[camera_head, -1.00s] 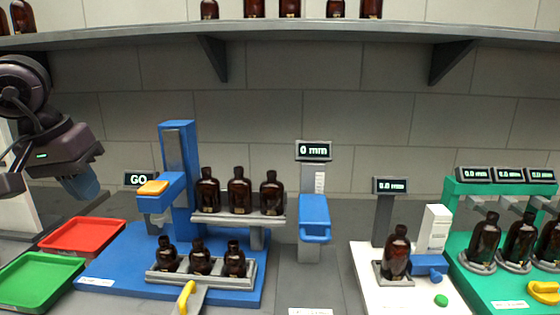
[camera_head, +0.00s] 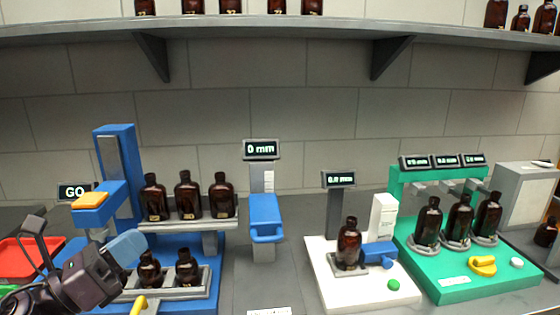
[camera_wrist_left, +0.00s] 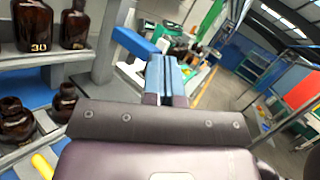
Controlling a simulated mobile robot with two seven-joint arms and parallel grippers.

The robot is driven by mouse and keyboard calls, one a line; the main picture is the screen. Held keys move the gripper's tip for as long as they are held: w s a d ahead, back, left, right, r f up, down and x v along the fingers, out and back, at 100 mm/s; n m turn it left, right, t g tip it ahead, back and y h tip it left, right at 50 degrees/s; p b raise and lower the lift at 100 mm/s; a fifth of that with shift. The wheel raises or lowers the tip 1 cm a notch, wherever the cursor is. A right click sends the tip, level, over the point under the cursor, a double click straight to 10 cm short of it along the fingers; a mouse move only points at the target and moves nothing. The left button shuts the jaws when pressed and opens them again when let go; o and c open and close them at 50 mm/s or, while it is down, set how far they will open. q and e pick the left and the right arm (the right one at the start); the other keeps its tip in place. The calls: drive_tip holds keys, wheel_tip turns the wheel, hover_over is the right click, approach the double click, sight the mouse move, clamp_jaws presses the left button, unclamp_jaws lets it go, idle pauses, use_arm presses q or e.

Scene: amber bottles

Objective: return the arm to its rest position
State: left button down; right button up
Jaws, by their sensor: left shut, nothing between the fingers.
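My left gripper (camera_head: 126,246) is at the lower left of the head view, in front of the blue bottle station (camera_head: 118,160). Its blue fingers are shut with nothing between them, and they also show at the middle of the left wrist view (camera_wrist_left: 166,78). The gripper and wrist hide part of the station's lower rack (camera_head: 205,285), where two amber bottles (camera_head: 187,267) show. Several amber bottles (camera_head: 186,196) stand on the station's upper shelf, behind and to the right of the fingers. My right gripper is not in view.
A red tray (camera_head: 28,246) lies left of my wrist, with a green tray partly hidden. A blue slider gauge (camera_head: 265,218), a white scale base (camera_head: 335,290) with one bottle, and a green station (camera_head: 490,285) with bottles stand to the right. A wall shelf (camera_head: 280,30) runs above.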

use_arm(q)
drive_tip(key=s+a+f+n+g+y, duration=0.1)
drive_tip(key=s+a+f+n+y, duration=0.25)
drive_tip(key=f+n+y, duration=0.8)
drive_tip(key=s+a+f+n+y, duration=0.2)
drive_tip(key=a+f+n+y, duration=0.35)
drive_tip(key=n, duration=1.15)
drive_tip(key=s+d+f+n+g+h, duration=0.1)
drive_tip(key=s+d+f+n+g, duration=0.1)
drive_tip(key=s+f+n+g, duration=0.6)
drive_tip(key=s+d+f+n+g+h, duration=0.1)
drive_tip(key=s+d+f+n+g, duration=0.15)
drive_tip(key=s+f+n, duration=0.55)
drive_tip(key=w+f+m+t, duration=0.4)
drive_tip(key=f+t, duration=0.3)
drive_tip(key=f, duration=0.2)
drive_tip(key=shift+w+a, duration=0.15)
drive_tip(key=shift+w, duration=0.5)
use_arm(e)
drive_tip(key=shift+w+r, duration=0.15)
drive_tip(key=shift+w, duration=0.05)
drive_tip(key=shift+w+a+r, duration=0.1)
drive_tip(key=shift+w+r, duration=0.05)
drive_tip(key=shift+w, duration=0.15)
